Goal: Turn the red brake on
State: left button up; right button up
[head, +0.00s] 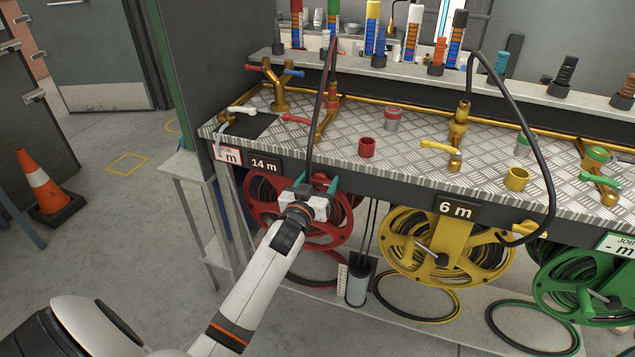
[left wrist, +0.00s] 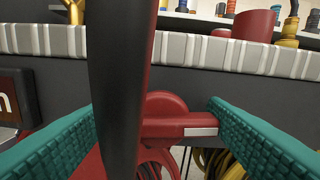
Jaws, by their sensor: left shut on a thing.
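The red brake (left wrist: 170,122) has a round hub and a short lever with a white stripe, pointing right in the left wrist view. My left gripper (head: 319,184) is at the front of the red reel (head: 256,208), under the bench edge. Its teal fingers, also in the left wrist view (left wrist: 155,115), are shut on the brake, with the right finger against the lever's end. A dark hose (left wrist: 118,80) hangs close in front and hides part of the hub and the left side. In the head view my gripper mostly hides the brake. My right gripper is not in view.
The checker-plate bench (head: 400,150) overhangs the reels. A "14 m" sign (head: 264,164) is above the red reel. A yellow reel (head: 440,255) and a green reel (head: 590,290) stand to the right. An orange cone (head: 45,183) stands on open floor at left.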

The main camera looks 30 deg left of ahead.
pick_arm(q)
jog(key=shift+o, duration=0.2)
jog(key=shift+m, duration=0.6)
jog(key=o, duration=1)
jog(key=shift+c, duration=0.2)
jog(key=shift+s, duration=0.1)
jog(key=v, duration=1.2)
jog(key=s+d+f+m+g+h+p, duration=0.1)
jog(key=s+d+f+g, duration=0.15)
jog(key=f, duration=0.75)
jog(key=s+d+f+m+g+h+p, duration=0.1)
jog(key=s+d+f+g+p, duration=0.15)
jog(key=f, duration=0.75)
jog(key=s+d+f+g+h+p, duration=0.1)
jog(key=s+d+f+g+h, duration=0.15)
jog(key=f, duration=0.75)
jog(key=s+d+f+m+g+p, duration=0.1)
jog(key=s+f+g, duration=0.2)
jog(key=s, duration=0.8)
jog(key=s+d+f+m+g, duration=0.1)
jog(key=s+f+g, duration=0.2)
jog(key=s+f, duration=0.5)
jog(key=s+d+f+m+g+p, duration=0.1)
jog(key=s+f+g, duration=0.2)
jog(key=s, duration=1.1)
notch_tip(320, 180, down, 3)
jog(key=shift+d+f+p, duration=0.2)
jog(key=shift+d+p, duration=0.1)
